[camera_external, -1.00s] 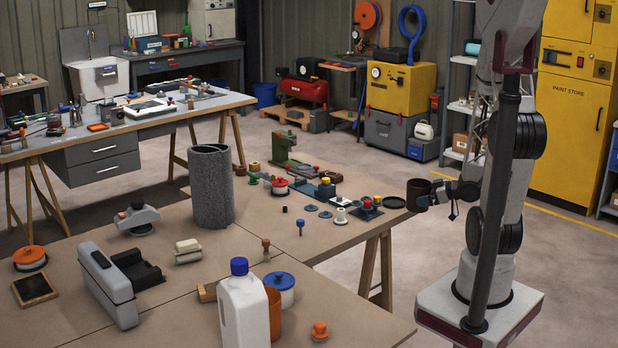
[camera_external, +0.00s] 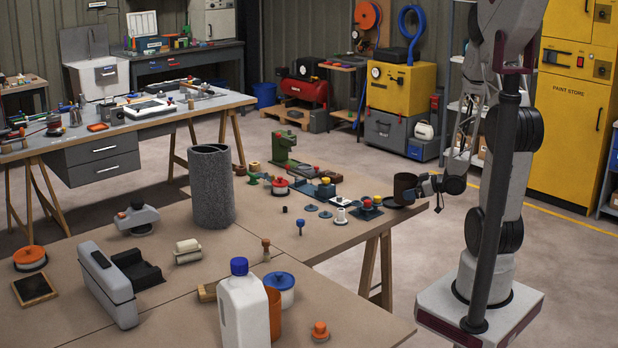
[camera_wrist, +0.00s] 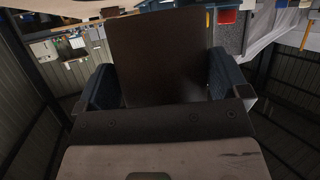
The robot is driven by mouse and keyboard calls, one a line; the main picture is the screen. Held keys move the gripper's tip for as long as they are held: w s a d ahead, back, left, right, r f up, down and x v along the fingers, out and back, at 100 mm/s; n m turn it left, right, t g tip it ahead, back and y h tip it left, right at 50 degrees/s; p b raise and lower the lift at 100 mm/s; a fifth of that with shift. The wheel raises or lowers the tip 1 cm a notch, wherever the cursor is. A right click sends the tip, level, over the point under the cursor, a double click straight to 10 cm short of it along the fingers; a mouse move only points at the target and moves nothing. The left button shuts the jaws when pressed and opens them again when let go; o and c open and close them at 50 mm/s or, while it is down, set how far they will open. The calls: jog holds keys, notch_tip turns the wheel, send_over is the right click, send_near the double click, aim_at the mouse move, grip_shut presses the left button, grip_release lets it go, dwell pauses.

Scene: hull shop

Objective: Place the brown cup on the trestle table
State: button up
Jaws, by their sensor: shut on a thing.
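The brown cup (camera_external: 405,188) is dark and upright at the right end of the near trestle table (camera_external: 345,262). My gripper (camera_external: 422,185) comes from the right and is shut on the cup. In the wrist view the brown cup (camera_wrist: 158,58) fills the middle between the two fingers of my gripper (camera_wrist: 160,85). The cup's base is at or just above a dark round disc (camera_external: 392,202) near the table's right edge. I cannot tell whether it touches.
A yellow-topped part (camera_external: 377,200) and a red-topped block (camera_external: 367,207) stand just left of the cup. Several small parts lie further left. A grey cylinder (camera_external: 212,185) stands mid-table, and a white bottle (camera_external: 243,308) is at the front. Bare tabletop lies in front of the small parts.

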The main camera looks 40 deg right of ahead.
jog(key=shift+w+d+f, duration=0.1)
jog(key=shift+w+d, duration=0.15)
jog(key=shift+w, duration=0.45)
jog(key=shift+w+d+f, duration=0.1)
jog(key=shift+w+d, duration=0.1)
jog(key=shift+w, duration=0.55)
jog(key=shift+w+d+f, duration=0.1)
jog(key=shift+w+d, duration=0.15)
jog(key=shift+w, duration=0.45)
jog(key=shift+w+d, duration=0.15)
jog(key=shift+w, duration=0.25)
jog(key=shift+w+d, duration=0.3)
jog(key=shift+w, duration=0.65)
notch_tip(320, 180, down, 2)
jog(key=shift+s+f, duration=0.1)
jog(key=shift+f, duration=0.5)
jog(key=shift+f, duration=0.2)
jog(key=o, duration=0.6)
jog(key=shift+c, duration=0.2)
